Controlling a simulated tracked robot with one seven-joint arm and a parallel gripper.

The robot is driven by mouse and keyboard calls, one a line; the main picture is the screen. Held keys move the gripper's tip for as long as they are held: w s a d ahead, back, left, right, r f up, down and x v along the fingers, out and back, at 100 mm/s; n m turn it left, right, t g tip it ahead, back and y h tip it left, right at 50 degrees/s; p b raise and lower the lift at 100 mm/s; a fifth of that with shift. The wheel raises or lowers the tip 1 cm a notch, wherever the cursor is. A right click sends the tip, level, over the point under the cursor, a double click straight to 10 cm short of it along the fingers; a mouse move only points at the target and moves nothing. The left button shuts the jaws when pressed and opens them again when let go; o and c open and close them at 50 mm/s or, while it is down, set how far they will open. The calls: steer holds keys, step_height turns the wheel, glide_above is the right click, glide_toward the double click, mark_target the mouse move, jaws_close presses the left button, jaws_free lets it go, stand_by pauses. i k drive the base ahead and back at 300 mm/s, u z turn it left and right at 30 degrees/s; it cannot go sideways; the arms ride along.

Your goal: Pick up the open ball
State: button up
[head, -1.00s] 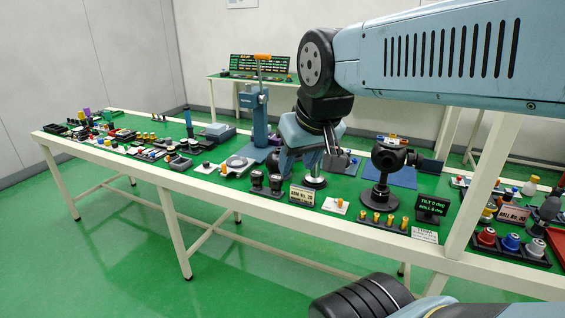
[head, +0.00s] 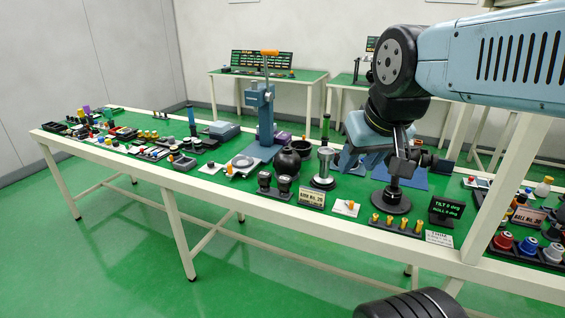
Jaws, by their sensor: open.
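My gripper (head: 366,152) hangs from my arm, open, over the right part of the bench. Its fingers are partly hidden against a black stand. The black stand (head: 391,201) has a round base and a dark head, overlapped by my gripper; I cannot tell whether they touch. I cannot tell which thing is the open ball.
The long green-topped bench (head: 150,190) is crowded with small parts. A blue press (head: 262,115), a black rounded vessel (head: 287,161) and a silver post (head: 323,168) stand left of my gripper. A tilt display (head: 445,208) stands to its right. The floor in front is clear.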

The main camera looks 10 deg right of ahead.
mark_target(288, 161)
steer(key=i, duration=1)
